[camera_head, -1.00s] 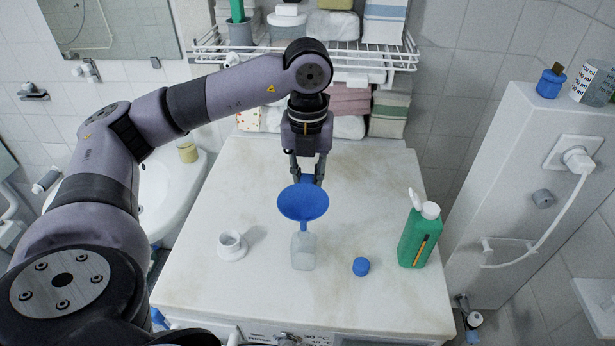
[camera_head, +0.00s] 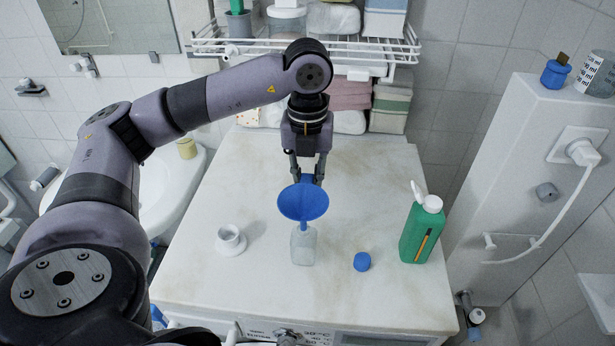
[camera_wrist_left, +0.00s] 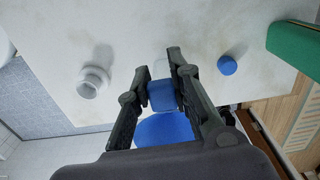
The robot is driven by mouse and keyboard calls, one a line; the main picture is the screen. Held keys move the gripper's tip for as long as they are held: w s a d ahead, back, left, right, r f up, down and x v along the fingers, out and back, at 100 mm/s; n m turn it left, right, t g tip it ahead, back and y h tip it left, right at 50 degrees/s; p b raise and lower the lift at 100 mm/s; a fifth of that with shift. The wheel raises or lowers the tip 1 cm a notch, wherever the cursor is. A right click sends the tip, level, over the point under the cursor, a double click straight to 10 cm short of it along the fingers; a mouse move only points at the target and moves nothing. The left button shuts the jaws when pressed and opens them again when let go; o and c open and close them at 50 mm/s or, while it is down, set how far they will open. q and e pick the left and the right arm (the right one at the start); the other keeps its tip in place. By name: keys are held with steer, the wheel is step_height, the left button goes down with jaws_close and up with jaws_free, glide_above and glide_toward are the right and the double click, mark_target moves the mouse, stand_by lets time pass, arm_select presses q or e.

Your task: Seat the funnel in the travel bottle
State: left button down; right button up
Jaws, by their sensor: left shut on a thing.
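The blue funnel (camera_head: 303,203) is upright over the clear travel bottle (camera_head: 303,247), which stands on the white top. The funnel's stem points down at the bottle's mouth; I cannot tell whether its tip is inside. My left gripper (camera_head: 306,180) is behind the funnel in the head view, shut on its blue grip tab. In the left wrist view the tab (camera_wrist_left: 162,95) sits between the fingers (camera_wrist_left: 160,88), with part of the funnel's cone (camera_wrist_left: 163,130) below it. My right gripper is not in view.
A white round fitting (camera_head: 231,240) stands left of the bottle. A blue cap (camera_head: 362,262) and a green bottle with an open white lid (camera_head: 421,232) stand to the right. A wire shelf (camera_head: 350,50) with towels is at the back. The top's front left is clear.

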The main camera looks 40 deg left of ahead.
arm_select(q)
steer(key=shift+f, duration=0.1)
steer(key=shift+f+b, duration=0.3)
steer(key=shift+b, duration=0.05)
steer(key=c, duration=1.4)
jaws_free()
steer(key=shift+r, duration=0.1)
steer(key=shift+o, duration=0.2)
step_height(320, 180, up, 16)
steer(key=p, duration=0.4)
steer(key=shift+p, duration=0.3)
